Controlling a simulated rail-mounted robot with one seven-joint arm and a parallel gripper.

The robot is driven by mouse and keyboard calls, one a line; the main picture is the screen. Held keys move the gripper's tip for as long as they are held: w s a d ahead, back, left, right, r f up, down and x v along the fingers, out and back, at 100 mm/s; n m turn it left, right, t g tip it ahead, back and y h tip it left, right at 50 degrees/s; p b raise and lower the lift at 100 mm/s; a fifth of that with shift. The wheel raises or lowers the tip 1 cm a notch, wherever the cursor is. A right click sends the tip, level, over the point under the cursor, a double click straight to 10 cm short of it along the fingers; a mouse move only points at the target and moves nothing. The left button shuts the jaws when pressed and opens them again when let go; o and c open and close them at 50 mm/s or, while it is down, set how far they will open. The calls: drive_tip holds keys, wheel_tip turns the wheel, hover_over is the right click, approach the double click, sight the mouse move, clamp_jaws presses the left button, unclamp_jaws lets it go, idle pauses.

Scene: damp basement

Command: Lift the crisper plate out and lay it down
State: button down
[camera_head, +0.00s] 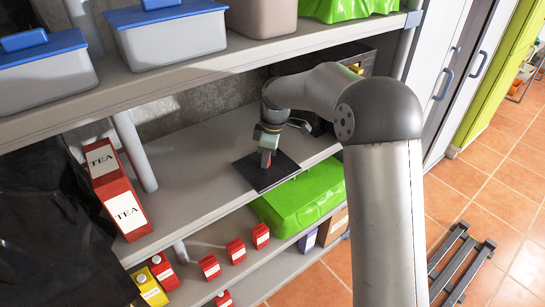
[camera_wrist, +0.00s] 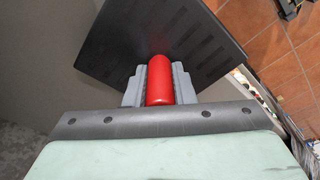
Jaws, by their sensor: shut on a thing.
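The crisper plate (camera_head: 266,179) is a flat black square with slots. In the head view it is at the front edge of the middle shelf, partly over the edge. Its upright red handle (camera_wrist: 160,78) shows in the wrist view between the grey fingers. My gripper (camera_head: 267,155) is shut on that handle, above the plate. The slotted plate (camera_wrist: 205,40) fills the upper middle of the wrist view and looks roughly flat. I cannot tell whether it touches the shelf or hangs just above it.
The middle shelf (camera_head: 190,170) is bare left of the plate up to red tea boxes (camera_head: 118,190). A dark boxy thing (camera_head: 365,58) stands at its far right, partly behind my arm. The upper shelf (camera_head: 170,85) overhangs.

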sight(253, 153)
drive_tip(key=shift+w+a+f+p, duration=0.3)
drive_tip(key=shift+w+a+p, duration=0.15)
drive_tip(key=shift+w+a, duration=0.35)
drive_tip(key=shift+w+a+f+p, duration=0.25)
drive_tip(key=shift+w+a+p, duration=0.3)
drive_tip(key=shift+w, duration=0.4)
drive_tip(key=shift+w+a+f+p, duration=0.3)
drive_tip(key=shift+w+a+p, duration=0.05)
drive_tip(key=shift+w+a, duration=0.5)
drive_tip(key=c, duration=0.6)
unclamp_jaws()
drive_tip(key=shift+o, duration=0.2)
drive_tip(key=shift+d, duration=0.15)
drive_tip(key=shift+s+d+r+b, duration=0.55)
drive_tip(key=shift+s+d, duration=0.45)
drive_tip(key=shift+s, duration=0.3)
drive_tip(key=shift+s+d+r+b, duration=0.4)
drive_tip(key=shift+s+d+b, duration=0.15)
drive_tip(key=shift+s+d, duration=0.6)
drive_tip(key=shift+s+d+r+b, duration=0.55)
drive_tip(key=shift+s+d, duration=0.35)
drive_tip(key=shift+s, duration=0.5)
